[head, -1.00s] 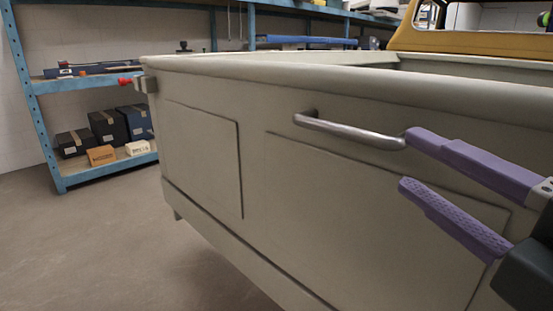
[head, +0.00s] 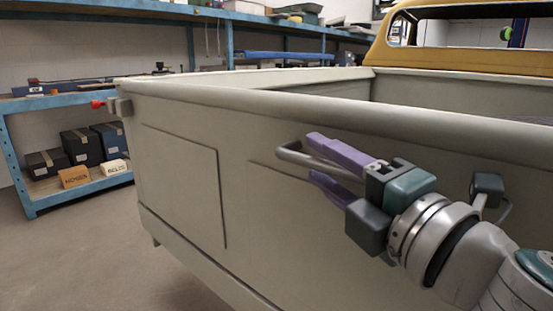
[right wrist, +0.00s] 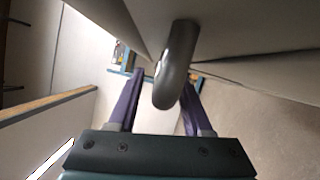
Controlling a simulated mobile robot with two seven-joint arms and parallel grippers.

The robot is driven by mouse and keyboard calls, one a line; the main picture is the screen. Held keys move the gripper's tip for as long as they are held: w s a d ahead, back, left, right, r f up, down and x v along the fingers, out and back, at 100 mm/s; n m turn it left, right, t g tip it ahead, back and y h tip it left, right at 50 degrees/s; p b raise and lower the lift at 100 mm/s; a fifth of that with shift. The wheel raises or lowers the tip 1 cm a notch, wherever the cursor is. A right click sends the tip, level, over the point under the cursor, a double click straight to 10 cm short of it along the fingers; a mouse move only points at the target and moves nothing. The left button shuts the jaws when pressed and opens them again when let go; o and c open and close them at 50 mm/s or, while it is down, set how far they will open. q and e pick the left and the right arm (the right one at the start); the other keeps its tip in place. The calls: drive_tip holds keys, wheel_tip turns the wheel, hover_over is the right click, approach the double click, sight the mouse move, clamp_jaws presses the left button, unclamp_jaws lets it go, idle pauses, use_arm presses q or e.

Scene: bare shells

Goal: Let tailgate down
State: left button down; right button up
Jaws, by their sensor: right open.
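The tailgate (head: 175,190) is a cream panel with recessed outlines, standing upright at the back of the truck bed. Its grey metal bar handle (head: 290,150) is on the outer face below the top rim. The handle also shows in the right wrist view (right wrist: 176,60), as a dark rounded bar. My right gripper (head: 314,157) has purple fingers and is open. One finger is on each side of the bar, which lies between them; I cannot tell whether they touch it. The gripper hides the handle's right part. My left gripper is not in view.
A blue shelf rack (head: 60,103) with boxes stands behind at the left. The yellow cab (head: 440,58) is at the back right. The floor (head: 80,260) at the left front is clear.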

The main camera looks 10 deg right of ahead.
clamp_jaws()
idle(0.4)
drive_tip(key=shift+w, duration=0.1)
idle(1.0)
